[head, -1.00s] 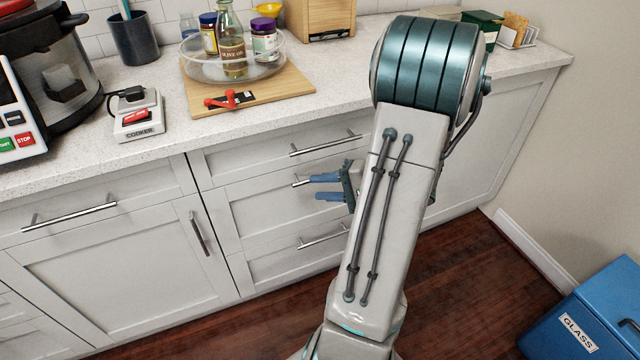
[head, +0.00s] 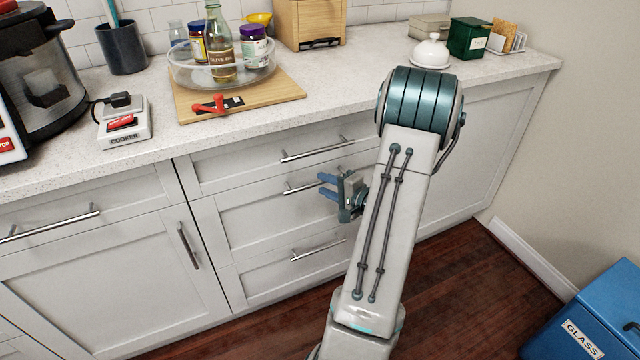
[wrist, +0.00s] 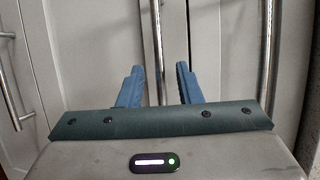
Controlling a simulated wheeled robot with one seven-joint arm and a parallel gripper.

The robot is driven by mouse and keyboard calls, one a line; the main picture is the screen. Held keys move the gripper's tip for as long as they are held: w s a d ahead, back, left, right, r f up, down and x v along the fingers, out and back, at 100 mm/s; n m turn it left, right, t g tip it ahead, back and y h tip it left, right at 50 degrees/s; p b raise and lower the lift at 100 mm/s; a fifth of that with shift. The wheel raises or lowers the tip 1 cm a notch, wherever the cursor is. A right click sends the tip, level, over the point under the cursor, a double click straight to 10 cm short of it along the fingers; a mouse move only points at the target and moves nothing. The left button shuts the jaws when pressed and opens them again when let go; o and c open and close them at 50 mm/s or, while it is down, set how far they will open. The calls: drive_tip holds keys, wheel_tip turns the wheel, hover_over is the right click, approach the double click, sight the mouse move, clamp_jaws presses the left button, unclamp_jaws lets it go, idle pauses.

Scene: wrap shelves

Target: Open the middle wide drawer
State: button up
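The middle wide drawer (head: 262,219) is the centre one of a stack of three white drawers under the counter. It looks shut. Its metal bar handle (head: 298,188) is partly hidden behind my gripper. My gripper (head: 322,185) is open in front of this drawer, with its blue fingers one above the other. In the wrist view, the bar handle (wrist: 157,45) runs upright between the two spread fingers of my gripper (wrist: 158,70). The fingers look clear of the bar. I cannot tell how far the bar reaches in between them.
The top drawer's handle (head: 318,149) and the bottom drawer's handle (head: 318,248) lie above and below. A cabinet door (head: 125,260) is to the left. The counter (head: 330,98) holds a board, tray, jars and cooker switch. A blue glass bin (head: 600,300) stands right on the wooden floor.

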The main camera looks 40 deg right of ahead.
drive_tip(key=shift+x, duration=1.3)
clamp_jaws()
